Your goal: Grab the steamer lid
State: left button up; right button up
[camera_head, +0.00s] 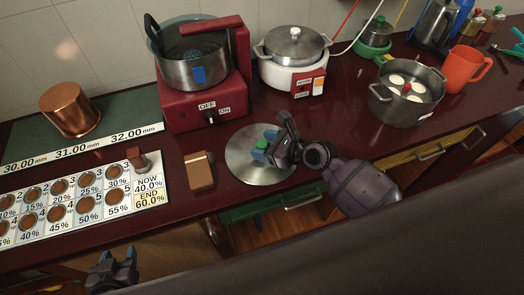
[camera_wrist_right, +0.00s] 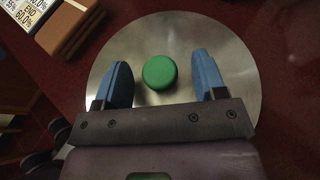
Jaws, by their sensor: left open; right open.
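The steamer lid is a round silver disc (camera_head: 245,168) with a green knob (camera_head: 261,145), lying on the dark red counter. My right gripper (camera_head: 266,146) is over the lid, open, with its fingers by the knob. In the right wrist view the green knob (camera_wrist_right: 159,73) shows between the two blue fingers of the right gripper (camera_wrist_right: 162,68), with a gap on each side. The silver disc (camera_wrist_right: 185,35) spreads beyond both fingers. My left gripper (camera_head: 115,270) is open and empty at the lower left, in front of the counter.
A tan block (camera_head: 199,171) lies just left of the lid. A red cooker with a steel pot (camera_head: 195,72), a white cooker (camera_head: 292,75) and a steel pot with white items (camera_head: 405,105) stand behind and right. A green drawer (camera_head: 285,200) is below.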

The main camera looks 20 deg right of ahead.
jog(key=shift+c, duration=0.3)
jog(key=c, duration=1)
